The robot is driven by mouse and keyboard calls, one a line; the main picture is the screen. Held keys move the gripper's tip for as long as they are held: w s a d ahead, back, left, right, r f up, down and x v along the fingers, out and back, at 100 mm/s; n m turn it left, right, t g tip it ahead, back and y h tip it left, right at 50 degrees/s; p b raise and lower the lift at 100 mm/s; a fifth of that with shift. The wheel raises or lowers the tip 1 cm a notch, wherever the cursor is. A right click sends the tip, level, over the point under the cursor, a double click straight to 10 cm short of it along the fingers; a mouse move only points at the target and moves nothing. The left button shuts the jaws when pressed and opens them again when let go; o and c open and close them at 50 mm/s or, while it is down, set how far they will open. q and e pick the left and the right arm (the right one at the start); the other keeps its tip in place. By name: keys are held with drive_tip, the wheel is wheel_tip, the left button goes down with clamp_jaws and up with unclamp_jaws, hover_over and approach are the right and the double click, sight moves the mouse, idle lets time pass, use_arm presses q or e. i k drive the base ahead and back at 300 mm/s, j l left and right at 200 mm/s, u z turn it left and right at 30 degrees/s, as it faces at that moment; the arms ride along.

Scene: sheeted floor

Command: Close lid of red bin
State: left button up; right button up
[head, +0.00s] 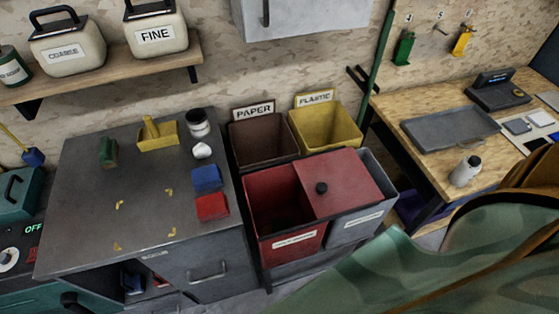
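The red bin (285,236) stands in the front left of a bin rack in the head view. Its left part is open and I see its dark inside. A flat red lid (345,170) with a black knob (321,188) lies to the right, reaching over much of the grey bin (357,228) beside it. I cannot tell whether the lid also covers part of the red bin's opening. Neither of my grippers shows in this view.
A brown paper bin (265,143) and a yellow plastic bin (327,130) stand behind. A grey cabinet (130,210) with small blocks is at left, a wooden workbench (410,110) at right. A camouflage sheet (430,275) fills the lower right.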

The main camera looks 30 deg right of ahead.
sight(334, 183)
drive_tip(key=z, duration=1.6)
